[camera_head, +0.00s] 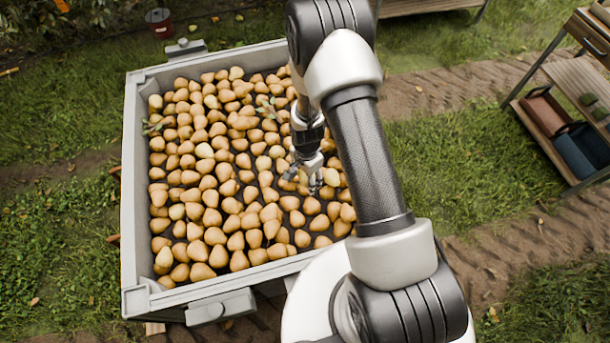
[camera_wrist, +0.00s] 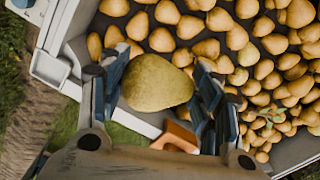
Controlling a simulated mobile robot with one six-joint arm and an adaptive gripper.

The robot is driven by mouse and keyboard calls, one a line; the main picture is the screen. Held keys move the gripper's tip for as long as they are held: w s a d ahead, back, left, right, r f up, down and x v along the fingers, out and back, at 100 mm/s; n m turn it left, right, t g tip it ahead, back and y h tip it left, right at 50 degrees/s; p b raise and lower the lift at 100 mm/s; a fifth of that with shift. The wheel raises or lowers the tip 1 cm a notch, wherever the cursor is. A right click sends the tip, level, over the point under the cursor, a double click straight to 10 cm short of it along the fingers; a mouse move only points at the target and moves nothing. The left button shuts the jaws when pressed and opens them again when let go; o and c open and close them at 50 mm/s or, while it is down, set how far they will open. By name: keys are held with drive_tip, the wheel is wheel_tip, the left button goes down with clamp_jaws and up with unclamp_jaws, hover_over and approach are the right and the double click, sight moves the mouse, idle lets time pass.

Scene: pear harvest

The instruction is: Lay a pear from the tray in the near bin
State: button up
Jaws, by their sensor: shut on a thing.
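My gripper (camera_wrist: 157,95) is shut on a greenish-brown pear (camera_wrist: 157,83) in the wrist view, with a blue-grey finger on each side of it. In the head view my gripper (camera_head: 307,178) is over the right part of a large grey bin (camera_head: 138,190), which holds many yellow-brown pears in a spread layer. The held pear cannot be told apart from those behind it in the head view. In the wrist view the bin's grey rim (camera_wrist: 48,68) passes behind the gripper, with its pears beyond. I cannot make out the tray the task names.
A wooden stand (camera_head: 575,85) with boxes is at the right. Part of another wooden table (camera_head: 425,5) shows at the top. A dark red pot (camera_head: 159,22) stands on the ground behind the bin. An orange piece (camera_wrist: 176,137) shows below the held pear. Grass and soil surround the bin.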

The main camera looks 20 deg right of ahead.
sight(305, 178)
drive_tip(key=f+m, duration=0.1)
drive_tip(key=m, duration=0.1)
drive_tip(key=w+f+m, duration=0.1)
drive_tip(key=f+m, duration=0.1)
drive_tip(key=m, duration=0.1)
drive_tip(key=shift+w+m+p, duration=0.25)
drive_tip(key=shift+m+p, duration=0.05)
drive_tip(key=shift+p, duration=0.1)
drive_tip(key=shift+f, duration=0.15)
wheel_tip(305, 178, down, 10)
drive_tip(key=b, duration=0.6)
drive_tip(key=shift+f+b, duration=4.4)
drive_tip(key=shift+f, duration=0.4)
drive_tip(key=shift+f, duration=1.45)
